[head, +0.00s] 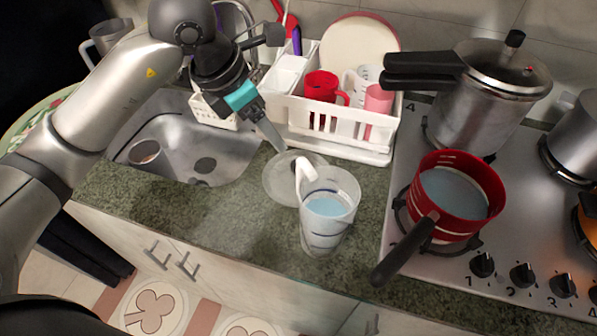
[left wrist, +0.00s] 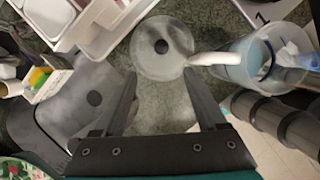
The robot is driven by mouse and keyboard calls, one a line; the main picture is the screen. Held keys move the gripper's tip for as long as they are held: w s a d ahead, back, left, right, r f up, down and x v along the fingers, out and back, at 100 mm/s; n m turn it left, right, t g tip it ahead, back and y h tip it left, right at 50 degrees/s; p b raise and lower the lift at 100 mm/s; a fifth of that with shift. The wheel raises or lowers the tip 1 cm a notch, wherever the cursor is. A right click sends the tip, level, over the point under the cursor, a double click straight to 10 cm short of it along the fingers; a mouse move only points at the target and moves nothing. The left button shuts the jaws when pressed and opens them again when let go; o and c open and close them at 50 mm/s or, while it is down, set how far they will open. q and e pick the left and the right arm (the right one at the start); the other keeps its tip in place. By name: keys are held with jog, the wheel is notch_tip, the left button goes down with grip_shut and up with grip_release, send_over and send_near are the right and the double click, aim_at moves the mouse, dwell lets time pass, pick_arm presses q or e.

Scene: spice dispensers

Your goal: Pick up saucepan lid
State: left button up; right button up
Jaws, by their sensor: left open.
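The saucepan lid is a round glass disc (head: 284,178) lying flat on the green counter, between the sink and the dish rack. In the left wrist view the lid (left wrist: 143,58) shows whole, with a dark round knob (left wrist: 161,46) at its centre. In the head view the measuring jug covers part of it. My left gripper (head: 270,138) points down at the lid's far side, above the counter. In the left wrist view its two fingers (left wrist: 163,105) are wide apart with nothing between them, and the lid lies beyond their tips. My right gripper is not in view.
A clear measuring jug (head: 328,212) with bluish liquid stands close beside the lid, its handle over the lid's edge. A white dish rack (head: 345,150) with cups stands behind. A red saucepan (head: 458,200) and pressure cooker (head: 480,110) occupy the stove. The sink (head: 180,130) lies left.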

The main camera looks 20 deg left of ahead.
pick_arm(q)
jog(key=x, duration=0.9)
jog(key=b+x, duration=0.1)
jog(key=x, duration=0.3)
jog(key=shift+w+d, duration=0.1)
jog(key=shift+d, duration=0.25)
grip_shut()
